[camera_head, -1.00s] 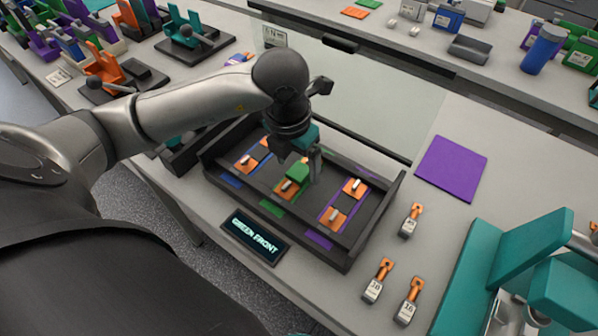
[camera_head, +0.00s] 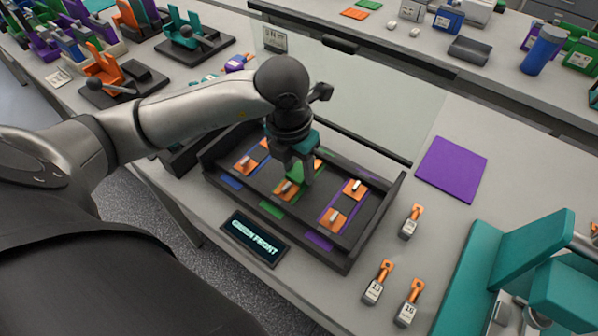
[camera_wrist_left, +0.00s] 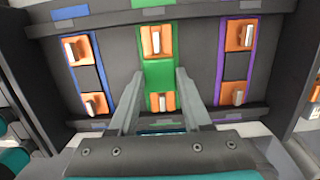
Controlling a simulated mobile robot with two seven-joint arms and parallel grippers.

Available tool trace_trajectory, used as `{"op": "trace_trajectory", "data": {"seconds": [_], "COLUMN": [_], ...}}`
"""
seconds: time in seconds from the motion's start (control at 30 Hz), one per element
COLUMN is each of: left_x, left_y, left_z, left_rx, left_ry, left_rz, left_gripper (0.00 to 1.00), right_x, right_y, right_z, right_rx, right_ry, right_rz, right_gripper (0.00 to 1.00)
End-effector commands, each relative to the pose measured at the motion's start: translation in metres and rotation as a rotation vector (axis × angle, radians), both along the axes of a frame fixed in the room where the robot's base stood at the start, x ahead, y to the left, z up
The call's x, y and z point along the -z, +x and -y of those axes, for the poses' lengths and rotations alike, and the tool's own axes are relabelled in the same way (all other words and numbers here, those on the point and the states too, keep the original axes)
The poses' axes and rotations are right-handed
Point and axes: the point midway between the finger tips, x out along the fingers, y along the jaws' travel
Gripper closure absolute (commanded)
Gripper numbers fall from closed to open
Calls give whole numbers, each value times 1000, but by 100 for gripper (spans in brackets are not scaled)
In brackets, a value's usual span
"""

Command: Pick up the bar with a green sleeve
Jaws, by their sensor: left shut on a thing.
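The bar with a green sleeve has orange ends with pale upright tabs. It lies in the middle lane of the dark tray (camera_head: 373,221), between a blue-edged bar (camera_wrist_left: 83,75) and a purple-edged bar (camera_wrist_left: 236,65). In the head view its near orange end (camera_head: 285,190) shows, while my gripper hides much of the rest. The left wrist view shows its green sleeve (camera_wrist_left: 159,73) between my fingers. My left gripper (camera_head: 300,179) points down into the tray and is shut on this bar. No clear lift of the bar shows. My right gripper is not in view.
A sign reading "GREEN FRONT" (camera_head: 255,237) stands before the tray. A purple mat (camera_head: 451,168) and several orange-topped tagged pieces (camera_head: 409,222) lie to the right. A large teal fixture (camera_head: 520,262) stands at the right front. A clear panel (camera_head: 355,80) stands behind the tray.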

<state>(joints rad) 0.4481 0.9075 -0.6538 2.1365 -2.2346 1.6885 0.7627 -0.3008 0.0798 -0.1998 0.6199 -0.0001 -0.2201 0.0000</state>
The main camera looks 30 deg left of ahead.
Motion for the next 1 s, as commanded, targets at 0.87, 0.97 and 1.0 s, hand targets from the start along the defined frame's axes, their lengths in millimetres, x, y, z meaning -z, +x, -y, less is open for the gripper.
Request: {"op": "trace_trajectory", "data": {"seconds": [0.87,0.97,1.0], "left_x": [-52,-82,-96], "left_y": [2,2,2], "left_z": [0,0,0], "left_rx": [0,1,1], "left_ry": [-1,-1,-1], "left_rz": [8,10,12], "left_gripper": [100,100,100], "right_x": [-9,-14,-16], "right_y": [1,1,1], "right_z": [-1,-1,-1], "right_rx": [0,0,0], "right_ry": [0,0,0], "right_rz": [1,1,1], "right_gripper": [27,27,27]}}
